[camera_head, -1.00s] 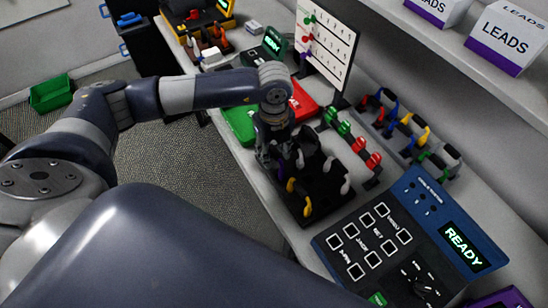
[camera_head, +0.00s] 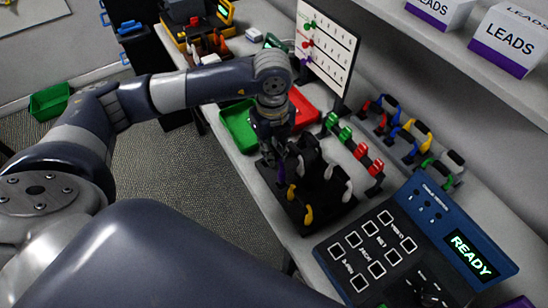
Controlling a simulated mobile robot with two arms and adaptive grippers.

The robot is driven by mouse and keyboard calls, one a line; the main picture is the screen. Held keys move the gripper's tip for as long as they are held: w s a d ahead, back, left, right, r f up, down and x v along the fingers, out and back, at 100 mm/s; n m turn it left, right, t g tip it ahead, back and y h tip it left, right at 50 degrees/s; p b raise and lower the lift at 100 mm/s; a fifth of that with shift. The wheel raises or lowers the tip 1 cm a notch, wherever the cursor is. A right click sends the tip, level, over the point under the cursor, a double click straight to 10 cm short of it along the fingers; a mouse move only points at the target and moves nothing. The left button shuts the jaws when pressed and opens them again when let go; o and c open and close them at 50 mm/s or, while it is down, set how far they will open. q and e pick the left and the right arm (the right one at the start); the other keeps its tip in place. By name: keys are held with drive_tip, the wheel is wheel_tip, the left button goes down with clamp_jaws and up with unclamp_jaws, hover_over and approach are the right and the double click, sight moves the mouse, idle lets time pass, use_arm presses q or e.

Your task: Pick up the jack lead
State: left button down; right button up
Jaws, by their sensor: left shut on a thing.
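A black stand (camera_head: 318,203) on the bench holds several looped leads, including one with a yellow end (camera_head: 306,214) and ones with pale grey ends (camera_head: 347,191). A purple piece (camera_head: 281,172) shows at the stand's far left corner. My left gripper (camera_head: 283,156) points down over that corner, shut on a lead that its own fingers mostly hide. I cannot tell which lead is the jack lead, nor whether the held one is clear of the stand. My right gripper is not in view.
A tester (camera_head: 381,249) with a READY screen stands at the near right. Green (camera_head: 236,122) and red (camera_head: 305,108) trays lie beyond the gripper. A rail of green and red clips (camera_head: 352,146), a rack of coloured leads (camera_head: 408,132) and a white board (camera_head: 326,50) stand behind.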

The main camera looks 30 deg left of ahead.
use_arm(q)
drive_tip(key=s+d+r+p, duration=0.1)
drive_tip(key=s+r, duration=0.1)
drive_tip(key=s, duration=0.5)
drive_tip(key=s+r, duration=0.2)
drive_tip(key=s, duration=0.6)
drive_tip(key=shift+s+d+r+p, duration=0.15)
drive_tip(key=shift+d+p, duration=0.2)
